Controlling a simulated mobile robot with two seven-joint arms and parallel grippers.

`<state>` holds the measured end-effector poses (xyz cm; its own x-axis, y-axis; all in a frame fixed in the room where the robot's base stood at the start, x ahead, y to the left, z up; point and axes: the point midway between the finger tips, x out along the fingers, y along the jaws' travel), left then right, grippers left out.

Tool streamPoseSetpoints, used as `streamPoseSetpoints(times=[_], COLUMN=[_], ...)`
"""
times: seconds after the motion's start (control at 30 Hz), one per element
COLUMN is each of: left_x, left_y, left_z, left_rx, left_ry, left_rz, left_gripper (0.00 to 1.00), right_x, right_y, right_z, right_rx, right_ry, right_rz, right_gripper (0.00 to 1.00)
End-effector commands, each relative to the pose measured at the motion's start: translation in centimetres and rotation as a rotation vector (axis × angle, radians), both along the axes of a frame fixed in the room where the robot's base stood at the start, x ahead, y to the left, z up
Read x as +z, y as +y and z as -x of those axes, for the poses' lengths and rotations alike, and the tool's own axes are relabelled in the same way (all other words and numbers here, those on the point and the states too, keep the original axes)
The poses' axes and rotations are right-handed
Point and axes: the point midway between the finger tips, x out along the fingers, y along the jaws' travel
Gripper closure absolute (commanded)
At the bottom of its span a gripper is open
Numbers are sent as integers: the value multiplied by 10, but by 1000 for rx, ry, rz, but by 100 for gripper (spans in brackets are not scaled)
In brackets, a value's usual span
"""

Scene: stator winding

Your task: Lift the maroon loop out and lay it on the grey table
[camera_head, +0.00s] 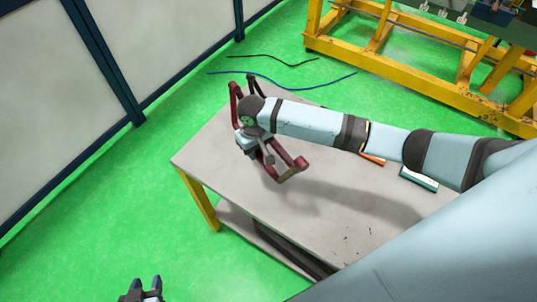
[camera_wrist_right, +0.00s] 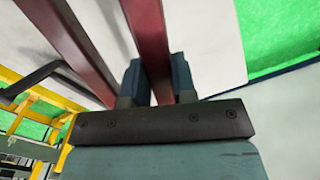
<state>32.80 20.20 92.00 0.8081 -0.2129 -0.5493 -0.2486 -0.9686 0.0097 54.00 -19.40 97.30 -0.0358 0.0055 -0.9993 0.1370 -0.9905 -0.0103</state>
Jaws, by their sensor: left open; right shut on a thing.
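The maroon loop (camera_head: 291,169) is over the left part of the grey table (camera_head: 330,240) in the head view, tilted, with my right arm and gripper hiding its middle. My right gripper (camera_head: 258,142) is shut on it. In the right wrist view the fingers (camera_wrist_right: 157,88) close around one maroon bar of the loop (camera_wrist_right: 148,40), and a second maroon bar runs to the left of the fingers. The gap between loop and tabletop is hard to judge. My left gripper (camera_head: 142,287) is open and empty at the bottom edge of the head view, away from the table.
An orange item (camera_head: 373,159) and a teal-and-white item (camera_head: 418,178) lie on the table, partly behind my right arm. A yellow frame (camera_head: 420,75) stands behind on the green floor. Blue and black cables (camera_head: 285,83) lie beyond the table. The table's front left is clear.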

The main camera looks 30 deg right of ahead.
Motion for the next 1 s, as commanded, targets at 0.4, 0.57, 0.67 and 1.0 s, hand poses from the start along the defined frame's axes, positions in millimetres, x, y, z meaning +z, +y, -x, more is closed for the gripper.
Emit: streamPoseSetpoints(times=[0.4, 0.57, 0.67, 1.0], left_x=[-10, -20, -28, -59], left_y=[2, -1, -2, -10], left_z=[5, 4, 2, -3], left_rx=[-9, -10, -12, -25], left_ry=[8, 7, 5, 3], left_rz=[-9, -4, -1, 10], left_gripper=[57, 57, 57, 57], right_x=[-49, -58, -67, -98], right_y=[-38, -38, -38, -38], right_z=[5, 5, 5, 5], right_rx=[48, 47, 47, 47], right_ry=[0, 0, 1, 0], right_rz=[19, 19, 19, 20], right_gripper=[100, 100, 100, 100])
